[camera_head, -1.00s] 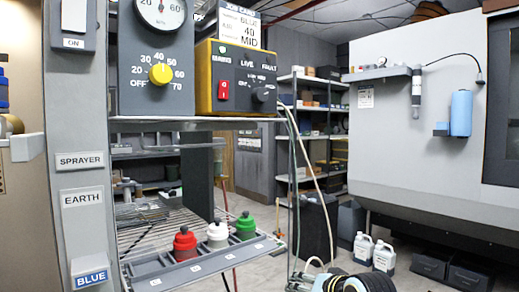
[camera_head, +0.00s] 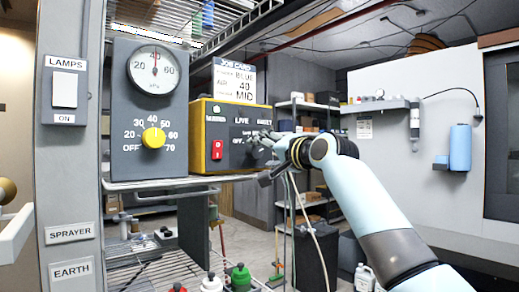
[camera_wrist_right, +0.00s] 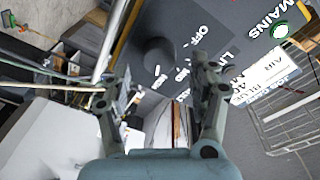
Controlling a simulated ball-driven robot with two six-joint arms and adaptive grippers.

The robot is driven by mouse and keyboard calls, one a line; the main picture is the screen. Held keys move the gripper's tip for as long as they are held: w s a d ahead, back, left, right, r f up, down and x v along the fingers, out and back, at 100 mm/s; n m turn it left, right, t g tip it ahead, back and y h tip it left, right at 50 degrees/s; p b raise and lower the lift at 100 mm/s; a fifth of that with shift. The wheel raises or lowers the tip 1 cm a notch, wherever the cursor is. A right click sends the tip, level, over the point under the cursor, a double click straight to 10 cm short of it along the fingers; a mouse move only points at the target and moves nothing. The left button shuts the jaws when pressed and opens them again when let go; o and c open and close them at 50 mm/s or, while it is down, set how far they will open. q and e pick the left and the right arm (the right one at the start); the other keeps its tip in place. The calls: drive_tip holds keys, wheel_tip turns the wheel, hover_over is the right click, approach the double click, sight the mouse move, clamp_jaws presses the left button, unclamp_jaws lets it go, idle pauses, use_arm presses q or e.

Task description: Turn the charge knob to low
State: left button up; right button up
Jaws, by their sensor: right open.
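The charge knob (camera_wrist_right: 160,56) is a dark round knob on the dark face of the yellow-sided control box (camera_head: 199,137). In the right wrist view it sits ahead of my fingers, with OFF and other partly hidden words around it. My left gripper is not in view.
A grey panel with a gauge (camera_head: 153,73) and a yellow knob (camera_head: 154,138) stands left of the box. A red switch (camera_head: 217,150) is on the box face. A job card (camera_head: 235,82) reading BLUE, 40, MID stands above it. Bottles (camera_head: 241,276) are below.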

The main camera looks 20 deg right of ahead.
sight(255, 152)
drive_tip(key=shift+x, duration=1.5)
drive_tip(key=shift+c, duration=0.4)
drive_tip(key=c, duration=1.1)
drive_tip(key=shift+o, duration=0.2)
